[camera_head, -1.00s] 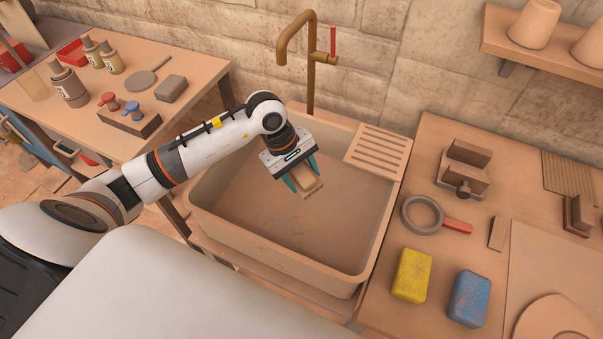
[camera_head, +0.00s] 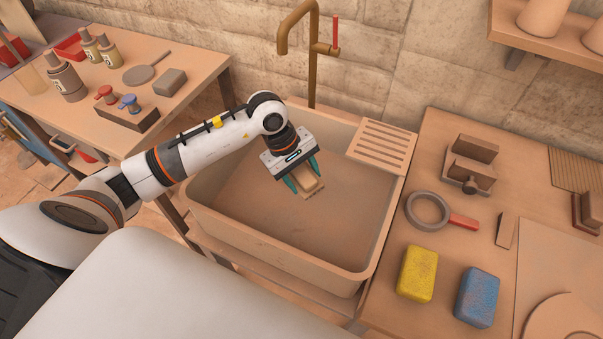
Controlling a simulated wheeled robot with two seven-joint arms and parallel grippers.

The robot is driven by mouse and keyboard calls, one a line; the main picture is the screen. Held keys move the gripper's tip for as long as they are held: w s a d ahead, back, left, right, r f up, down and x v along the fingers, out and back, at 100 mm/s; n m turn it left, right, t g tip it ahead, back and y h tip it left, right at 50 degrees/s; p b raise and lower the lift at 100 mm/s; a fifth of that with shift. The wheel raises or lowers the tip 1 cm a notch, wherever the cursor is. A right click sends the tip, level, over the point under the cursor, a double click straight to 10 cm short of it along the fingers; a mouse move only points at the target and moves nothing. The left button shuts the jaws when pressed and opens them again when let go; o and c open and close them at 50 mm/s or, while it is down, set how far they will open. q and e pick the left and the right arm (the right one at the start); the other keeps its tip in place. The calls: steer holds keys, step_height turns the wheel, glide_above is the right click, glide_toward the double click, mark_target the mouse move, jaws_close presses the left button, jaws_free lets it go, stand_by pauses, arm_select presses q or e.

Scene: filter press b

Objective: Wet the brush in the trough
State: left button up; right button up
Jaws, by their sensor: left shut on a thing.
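The trough (camera_head: 285,255) is a wide tan basin with a ribbed drainboard at its back right corner. My left gripper (camera_head: 306,184) is over the inside of the trough, pointing down, with teal fingers. It is shut on the brush (camera_head: 311,189), a small tan block-like thing whose lower end shows below the fingers. I cannot tell whether the brush touches the trough's floor or any water. My right gripper is not in view.
A brown tap (camera_head: 312,50) with a red lever stands behind the trough. To the right, a counter holds a yellow sponge (camera_head: 417,273), a blue sponge (camera_head: 477,297) and a red-handled ring tool (camera_head: 428,211). Bottles (camera_head: 66,80) stand on the left table.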

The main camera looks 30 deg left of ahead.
mark_target(303, 169)
arm_select(q)
steer(key=shift+r+p, duration=2.1)
steer(key=shift+r, duration=2.95)
step_height(303, 169, up, 4)
steer(key=shift+p, duration=0.75)
steer(key=s+d+m+g, duration=0.3)
steer(key=s+m, duration=0.4)
steer(key=m, duration=0.4)
steer(key=shift+s+r+m+g+y, duration=0.35)
steer(key=shift+m+g+y, duration=0.05)
